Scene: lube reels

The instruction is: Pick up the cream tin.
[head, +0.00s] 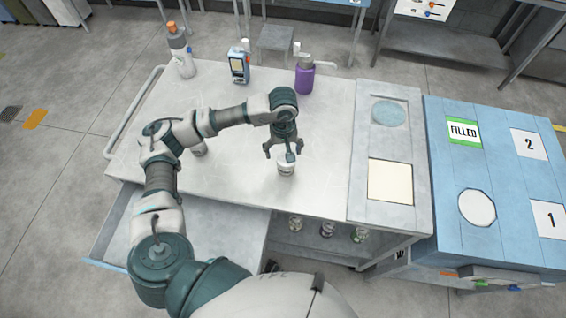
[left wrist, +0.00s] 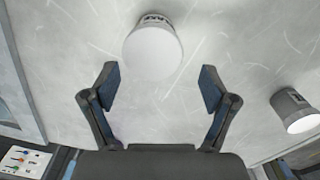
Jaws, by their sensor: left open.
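A pale white-cream tin (head: 286,169) stands on the metal table, just below and in front of my left gripper (head: 284,151). In the left wrist view the pale tin (left wrist: 152,54) shows its flat round top, with dark lettering on its side. It lies between the lines of the spread fingers of the left gripper (left wrist: 158,79), a little beyond their tips. The left gripper is open and empty. A second tin (left wrist: 292,112), with a greyer body and a white top, is at the right of that view. It appears in the head view (head: 198,150), partly hidden by my arm.
A panel (head: 390,140) and a blue numbered bench (head: 500,178) lie right. Several tins sit on the lower shelf; a drawer (head: 195,235) is open.

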